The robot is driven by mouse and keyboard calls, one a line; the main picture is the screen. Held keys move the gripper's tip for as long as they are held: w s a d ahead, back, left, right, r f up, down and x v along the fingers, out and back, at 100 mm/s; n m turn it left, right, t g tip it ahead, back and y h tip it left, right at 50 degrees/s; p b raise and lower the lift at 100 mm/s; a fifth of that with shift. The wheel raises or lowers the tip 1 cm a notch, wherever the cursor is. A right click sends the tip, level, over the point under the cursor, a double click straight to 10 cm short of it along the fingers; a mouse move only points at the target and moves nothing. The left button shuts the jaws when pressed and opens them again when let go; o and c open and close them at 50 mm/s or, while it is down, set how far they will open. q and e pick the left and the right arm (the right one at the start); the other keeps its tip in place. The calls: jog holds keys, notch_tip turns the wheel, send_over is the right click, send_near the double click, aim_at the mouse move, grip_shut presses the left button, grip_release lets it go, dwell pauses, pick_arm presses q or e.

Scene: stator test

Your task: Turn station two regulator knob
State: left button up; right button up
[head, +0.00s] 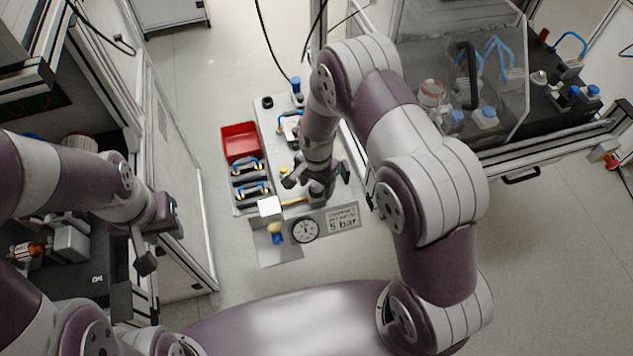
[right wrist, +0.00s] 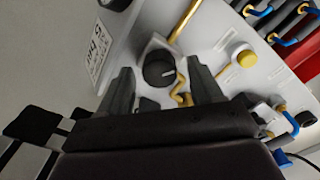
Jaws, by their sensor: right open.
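The regulator knob (right wrist: 158,68) is round and dark, with a light mark on its face, in the right wrist view. It sits on the pale station panel (right wrist: 215,45). My right gripper (right wrist: 160,85) is open, its two fingers spread on either side of the knob; I cannot tell whether they touch it. In the head view the right gripper (head: 315,180) is low over the panel and largely hides the knob. A round white gauge (head: 305,230) and a "5 bar" sign (head: 343,218) are at the panel's near edge. My left gripper (head: 152,235) hangs away at the left, its finger gap unclear.
A red bin (head: 240,142) and a rack with blue-looped parts (head: 250,190) stand left of the panel. A yellow button (right wrist: 246,58) and yellow tubes (right wrist: 184,22) lie close to the knob. A clear-walled enclosure (head: 510,70) is at the right.

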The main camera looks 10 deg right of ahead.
aim_at(316, 186)
notch_tip(316, 186, up, 13)
jog(key=shift+f, duration=0.15)
dwell(0.4)
jog(key=s+d+r+n, duration=0.2)
jog(key=s+r+n, duration=0.1)
jog(key=s, duration=0.4)
jog(key=s+d+r+n+t, duration=0.1)
jog(key=s+d+r+n, duration=0.2)
jog(key=s+n, duration=0.3)
jog(key=shift+s+d, duration=0.35)
jog(key=shift+s, duration=0.05)
